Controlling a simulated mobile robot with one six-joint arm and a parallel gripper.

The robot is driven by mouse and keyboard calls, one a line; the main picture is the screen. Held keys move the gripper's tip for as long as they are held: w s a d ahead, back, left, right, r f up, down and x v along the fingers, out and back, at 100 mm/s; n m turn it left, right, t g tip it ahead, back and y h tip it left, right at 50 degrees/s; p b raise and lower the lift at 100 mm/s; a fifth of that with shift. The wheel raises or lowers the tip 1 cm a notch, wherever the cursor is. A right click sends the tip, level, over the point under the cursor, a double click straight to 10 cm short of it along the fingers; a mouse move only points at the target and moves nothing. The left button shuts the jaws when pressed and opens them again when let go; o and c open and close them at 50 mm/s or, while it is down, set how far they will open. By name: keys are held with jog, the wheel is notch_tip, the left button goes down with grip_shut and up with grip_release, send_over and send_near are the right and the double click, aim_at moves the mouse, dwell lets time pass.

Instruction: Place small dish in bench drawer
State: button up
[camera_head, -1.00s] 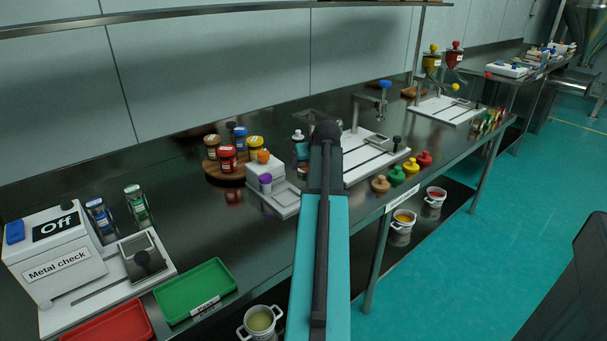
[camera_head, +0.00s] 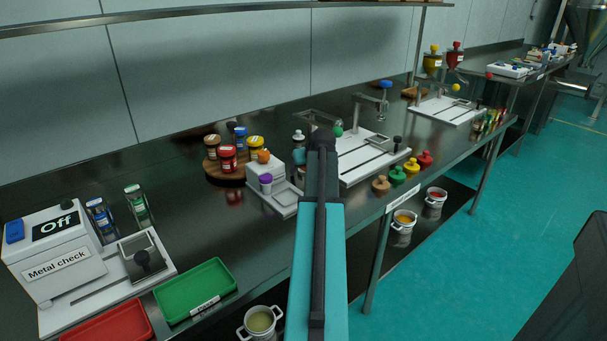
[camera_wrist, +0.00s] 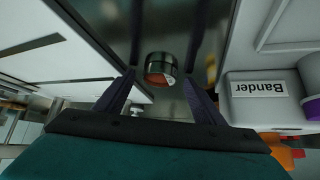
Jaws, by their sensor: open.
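A small round metal dish (camera_wrist: 160,68) with a reddish-orange content or label sits on the dark, shiny bench in the wrist view. My gripper (camera_wrist: 159,80) is open, with one dark finger on each side of the dish. I cannot tell whether either finger touches it. In the head view my arm covers the spot between the white machines, and the dish cannot be made out there. No bench drawer can be made out in either view.
A white box labelled "Bander" (camera_wrist: 258,98) stands close on the right in the wrist view. A white machine base (camera_wrist: 55,45) is close on the left. In the head view, a round wooden board (camera_head: 212,172) with several jars and a green tray (camera_head: 195,290) are on the bench (camera_head: 190,235).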

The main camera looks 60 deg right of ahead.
dwell(0.4)
jog(key=c, duration=1.2)
jog(key=shift+r, duration=0.15)
